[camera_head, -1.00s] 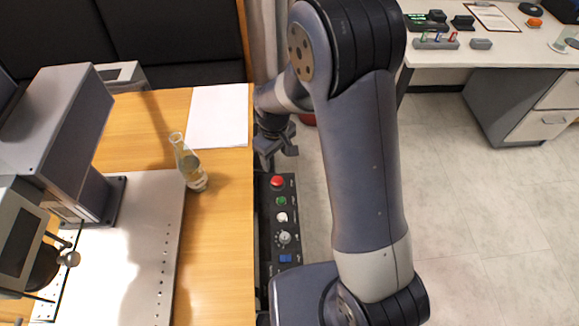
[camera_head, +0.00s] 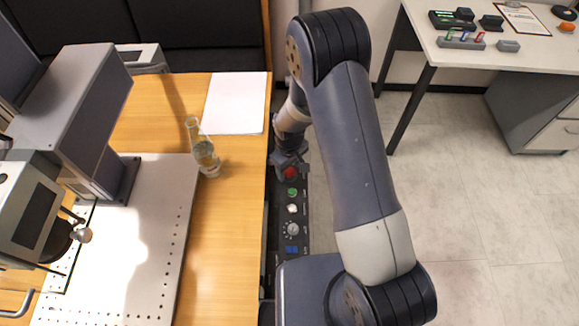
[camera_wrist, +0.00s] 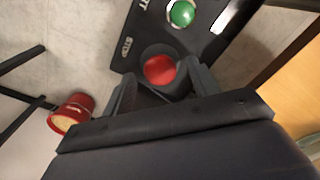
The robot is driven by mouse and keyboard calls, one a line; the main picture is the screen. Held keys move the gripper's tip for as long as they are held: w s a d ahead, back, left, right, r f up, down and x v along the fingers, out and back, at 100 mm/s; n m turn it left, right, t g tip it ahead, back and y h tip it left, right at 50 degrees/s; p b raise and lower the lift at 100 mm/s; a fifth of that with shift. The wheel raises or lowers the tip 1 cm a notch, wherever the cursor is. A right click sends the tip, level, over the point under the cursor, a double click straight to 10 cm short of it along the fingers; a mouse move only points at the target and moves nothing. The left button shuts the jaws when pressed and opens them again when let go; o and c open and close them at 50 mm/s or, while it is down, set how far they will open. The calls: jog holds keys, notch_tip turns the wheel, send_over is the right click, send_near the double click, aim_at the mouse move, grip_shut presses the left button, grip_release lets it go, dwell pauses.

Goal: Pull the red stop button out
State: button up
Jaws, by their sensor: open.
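The red stop button (camera_head: 290,173) is at the far end of a black control panel (camera_head: 293,262) beside the wooden table's right edge. In the wrist view the button (camera_wrist: 160,70) is a round red cap next to the printed word STOP. My gripper (camera_wrist: 163,87) is open, with one finger on each side of the button. Whether the fingers touch it, I cannot tell. In the head view my gripper (camera_head: 290,160) partly covers the button.
A green button (camera_head: 292,192), a white button (camera_head: 292,209), a knob (camera_head: 292,229) and a blue switch (camera_head: 292,249) share the panel. A glass flask (camera_head: 205,155) stands on the table to the left. A red bucket (camera_wrist: 72,112) is on the floor.

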jog(key=shift+f, duration=0.15)
grip_shut()
dwell(0.6)
